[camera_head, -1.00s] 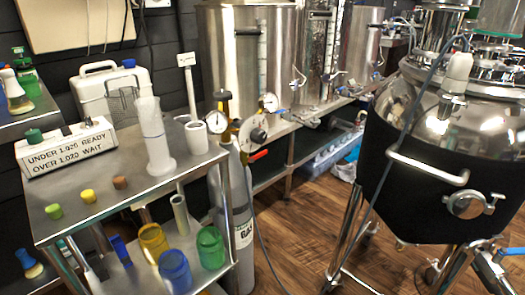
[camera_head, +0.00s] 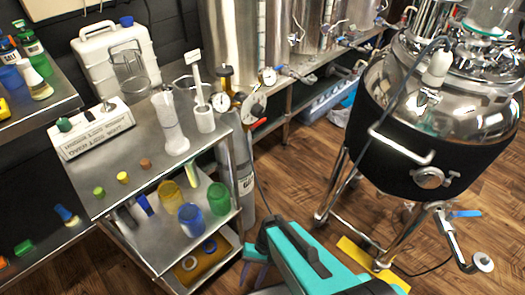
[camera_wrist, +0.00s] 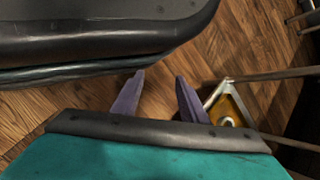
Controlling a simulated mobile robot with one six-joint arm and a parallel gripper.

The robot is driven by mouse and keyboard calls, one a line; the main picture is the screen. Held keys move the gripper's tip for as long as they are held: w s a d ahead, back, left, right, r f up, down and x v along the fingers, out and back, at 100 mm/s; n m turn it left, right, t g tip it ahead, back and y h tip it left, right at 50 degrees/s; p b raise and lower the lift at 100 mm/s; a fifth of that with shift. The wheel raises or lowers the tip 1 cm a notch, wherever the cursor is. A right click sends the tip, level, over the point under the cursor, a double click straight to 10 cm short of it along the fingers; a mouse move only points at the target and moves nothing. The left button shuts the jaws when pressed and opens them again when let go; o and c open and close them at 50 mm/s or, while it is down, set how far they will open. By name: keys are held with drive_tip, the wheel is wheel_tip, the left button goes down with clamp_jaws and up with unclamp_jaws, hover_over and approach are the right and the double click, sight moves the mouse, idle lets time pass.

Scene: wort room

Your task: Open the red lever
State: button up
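A small red lever (camera_head: 260,123) shows in the head view, beside the gas cylinder and just below the round gauges at the steel vessels. It is small in the picture, and its exact mounting is hard to make out. My gripper (camera_wrist: 160,76) shows in the wrist view with its two purple fingers apart and nothing between them. Wood floor lies beyond the fingers. In the head view my teal arm is low in the picture, below and apart from the red lever. The lever is not seen in the wrist view.
A steel cart (camera_head: 120,202) with jars and cups stands at left, beside the gas cylinder (camera_head: 236,165). A black-jacketed tank (camera_head: 390,172) on legs stands at right, with a blue-handled valve (camera_head: 464,213). A yellow piece (camera_head: 357,255) lies at its foot. Wood floor is open between.

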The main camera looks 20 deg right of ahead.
drive_tip(key=s+d+r+n+h+p, duration=0.1)
drive_tip(key=d+r+p, duration=0.2)
drive_tip(key=r+p, duration=0.8)
drive_tip(key=d+r+n+h+p, duration=0.1)
drive_tip(key=d+r+p, duration=0.3)
drive_tip(key=r+p, duration=0.7)
drive_tip(key=s+d+r+h+p, duration=0.1)
drive_tip(key=d+r+h+p, duration=0.2)
drive_tip(key=r+p, duration=0.8)
drive_tip(key=shift+s+d+n+p, duration=0.35)
drive_tip(key=shift+d+p, duration=0.4)
drive_tip(key=shift+p, duration=0.45)
drive_tip(key=shift+w+r, duration=0.1)
drive_tip(key=shift+c, duration=0.2)
